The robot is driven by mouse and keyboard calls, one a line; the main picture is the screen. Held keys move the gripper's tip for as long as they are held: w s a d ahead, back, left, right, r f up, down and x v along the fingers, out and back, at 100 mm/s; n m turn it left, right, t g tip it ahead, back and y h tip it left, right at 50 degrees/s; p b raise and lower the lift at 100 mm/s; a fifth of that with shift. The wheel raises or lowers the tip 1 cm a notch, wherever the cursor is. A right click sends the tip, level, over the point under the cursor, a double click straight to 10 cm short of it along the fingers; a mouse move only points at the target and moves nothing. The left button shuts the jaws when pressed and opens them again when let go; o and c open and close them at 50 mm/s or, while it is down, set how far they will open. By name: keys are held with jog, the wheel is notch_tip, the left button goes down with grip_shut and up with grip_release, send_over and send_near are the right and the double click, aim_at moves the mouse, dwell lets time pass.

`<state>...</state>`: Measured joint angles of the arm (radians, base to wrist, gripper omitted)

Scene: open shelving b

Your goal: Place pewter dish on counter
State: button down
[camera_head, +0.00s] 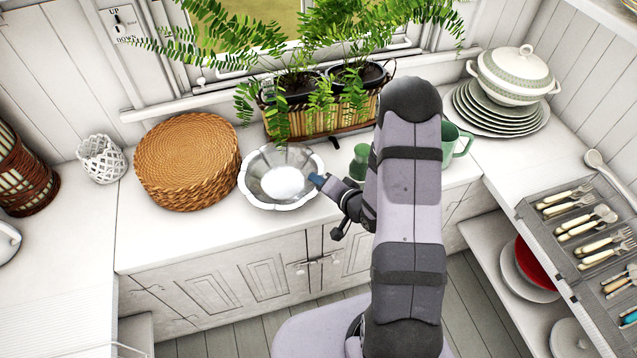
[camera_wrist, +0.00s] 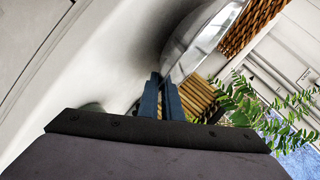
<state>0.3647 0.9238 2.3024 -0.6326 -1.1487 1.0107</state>
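The pewter dish (camera_head: 256,189) is a round, shiny silver bowl with a scalloped rim. It is over the white counter, right of the woven mats and in front of the planter. I cannot tell whether its base touches the counter. My gripper (camera_head: 319,181) is at the dish's right rim, with its blue fingers reaching in from the right. In the wrist view the fingers (camera_wrist: 163,92) are close together at the edge of the dish (camera_wrist: 195,45), and they look shut on the rim. A dark shadow lies beside the dish there. The counter (camera_head: 215,232) shows bare in front.
A stack of woven mats (camera_head: 187,162) stands close left of the dish. A fern planter (camera_head: 318,118) is behind it. A green cup (camera_head: 360,161) and green mug (camera_head: 456,142) stand right, near my arm. Plates (camera_head: 500,108) and a tureen (camera_head: 514,72) are farther right.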

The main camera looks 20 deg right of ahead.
jog(key=shift+f, duration=0.6)
jog(key=shift+f, duration=0.15)
jog(key=c, duration=2)
grip_release()
jog(key=shift+s+d, duration=0.1)
jog(key=shift+s, duration=0.1)
jog(key=shift+p+v, duration=1.4)
jog(key=shift+v, duration=4.5)
